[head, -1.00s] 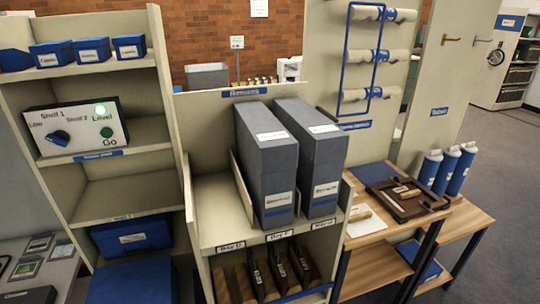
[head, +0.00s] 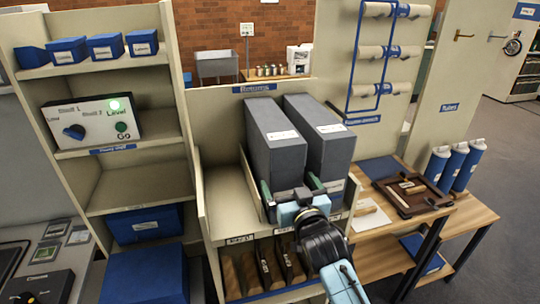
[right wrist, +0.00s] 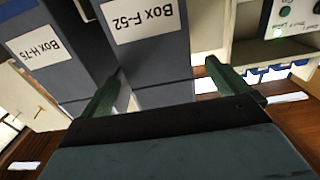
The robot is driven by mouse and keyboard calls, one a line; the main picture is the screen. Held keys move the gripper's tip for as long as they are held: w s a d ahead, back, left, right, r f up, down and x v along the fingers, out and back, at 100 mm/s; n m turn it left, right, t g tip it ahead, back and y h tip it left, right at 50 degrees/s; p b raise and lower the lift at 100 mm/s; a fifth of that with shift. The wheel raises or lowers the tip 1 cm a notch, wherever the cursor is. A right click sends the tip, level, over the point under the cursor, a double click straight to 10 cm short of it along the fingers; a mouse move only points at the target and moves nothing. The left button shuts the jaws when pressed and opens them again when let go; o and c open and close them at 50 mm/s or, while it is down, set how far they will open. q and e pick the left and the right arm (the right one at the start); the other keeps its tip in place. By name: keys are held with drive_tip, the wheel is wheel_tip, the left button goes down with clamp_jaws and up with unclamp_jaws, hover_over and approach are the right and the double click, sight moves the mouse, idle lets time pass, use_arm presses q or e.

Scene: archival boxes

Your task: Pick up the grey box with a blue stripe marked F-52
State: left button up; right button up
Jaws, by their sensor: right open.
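The box marked F-52 (right wrist: 150,62) is a grey upright box with a white label. In the head view it is the left one (head: 270,135) of two tall boxes in the returns bay. Its lower front is hidden there by my gripper, and I cannot make out its stripe. My right gripper (head: 291,188) is open in front of this box. My left gripper is out of view.
A similar grey box marked H-75 (right wrist: 55,60) stands close beside F-52; it is the right one in the head view (head: 328,135). A shelf unit (head: 135,187) with blue boxes is to the left. A wooden table (head: 380,220) with a brown tray (head: 412,197) is to the right.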

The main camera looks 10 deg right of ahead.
drive_tip(key=w, duration=0.8)
drive_tip(key=shift+r, duration=0.1)
drive_tip(key=c, duration=1.6)
drive_tip(key=shift+o, duration=0.2)
drive_tip(key=shift+r, duration=0.25)
